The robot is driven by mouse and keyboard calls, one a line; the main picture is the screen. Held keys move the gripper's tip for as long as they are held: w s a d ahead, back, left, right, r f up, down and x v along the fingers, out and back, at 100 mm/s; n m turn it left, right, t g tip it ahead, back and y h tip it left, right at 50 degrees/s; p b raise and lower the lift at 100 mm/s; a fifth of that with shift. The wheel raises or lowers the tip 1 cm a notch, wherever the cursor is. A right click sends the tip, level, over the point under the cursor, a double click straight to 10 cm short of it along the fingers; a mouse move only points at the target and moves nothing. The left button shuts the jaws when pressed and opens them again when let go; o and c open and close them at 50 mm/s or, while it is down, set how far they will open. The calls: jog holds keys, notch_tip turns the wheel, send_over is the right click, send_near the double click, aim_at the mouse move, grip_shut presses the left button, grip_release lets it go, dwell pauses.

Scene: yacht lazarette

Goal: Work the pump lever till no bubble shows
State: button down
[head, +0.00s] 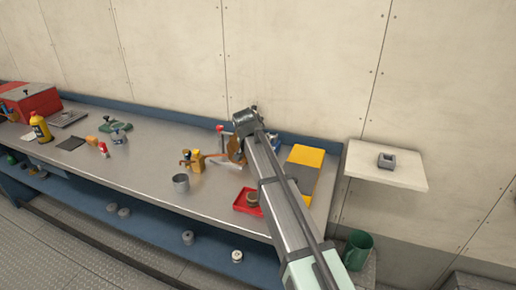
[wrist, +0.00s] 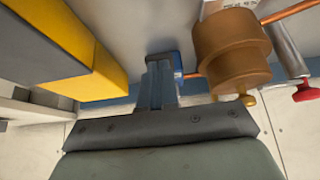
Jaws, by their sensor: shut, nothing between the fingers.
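In the wrist view, my gripper (wrist: 161,82) is shut and empty, its fingers pointing at the bench. Just right of the fingers is a brown, stepped cylindrical body (wrist: 230,50), apparently the pump. A grey rod with a red knob (wrist: 307,93), which looks like the pump lever, stands to its right, apart from my fingers. In the head view, the brown body (head: 235,150) and the red knob (head: 220,128) show at the left of my arm, which hides part of them and my fingertips. I cannot make out any bubble in either view.
Copper pipe (wrist: 286,11) runs by the brown body. A brass fitting (head: 192,160), a grey cup (head: 181,183) and a red tray (head: 246,203) are on the bench. A yellow and grey box (head: 305,160) is right of my arm. A wall shelf (head: 405,174) is farther right.

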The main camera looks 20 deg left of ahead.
jog(key=shift+s+f, duration=0.1)
jog(key=shift+f, duration=0.05)
jog(key=w+v, duration=0.1)
jog(key=v, duration=1.3)
jog(key=shift+r, duration=0.25)
